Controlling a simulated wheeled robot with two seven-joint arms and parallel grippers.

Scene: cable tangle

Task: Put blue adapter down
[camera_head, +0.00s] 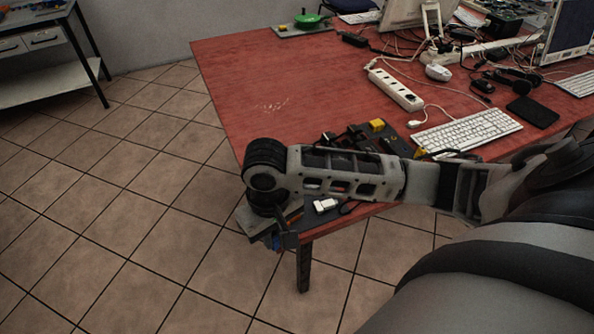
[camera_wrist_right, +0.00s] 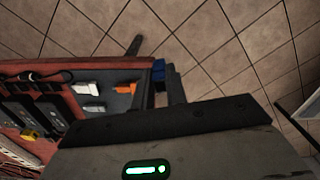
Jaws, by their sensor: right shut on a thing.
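My right gripper (camera_head: 282,238) is at the near left corner of the red table (camera_head: 290,110), just past its edge. It is shut on the blue adapter (camera_wrist_right: 158,68), which shows between its fingertips in the wrist view. In the head view only a small blue bit of the adapter (camera_head: 275,243) shows by the fingers. A dark grey mat (camera_wrist_right: 115,73) lies on the table beside the gripper. It holds an orange piece (camera_wrist_right: 126,88) close to the fingers and white adapters (camera_wrist_right: 87,88). My left gripper is not in view.
Black adapters and a yellow one (camera_head: 376,125) lie farther along the mat, partly hidden by my right arm. A white power strip (camera_head: 395,88), a keyboard (camera_head: 466,132) and tangled cables fill the table's right side. Tiled floor lies beyond the edge.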

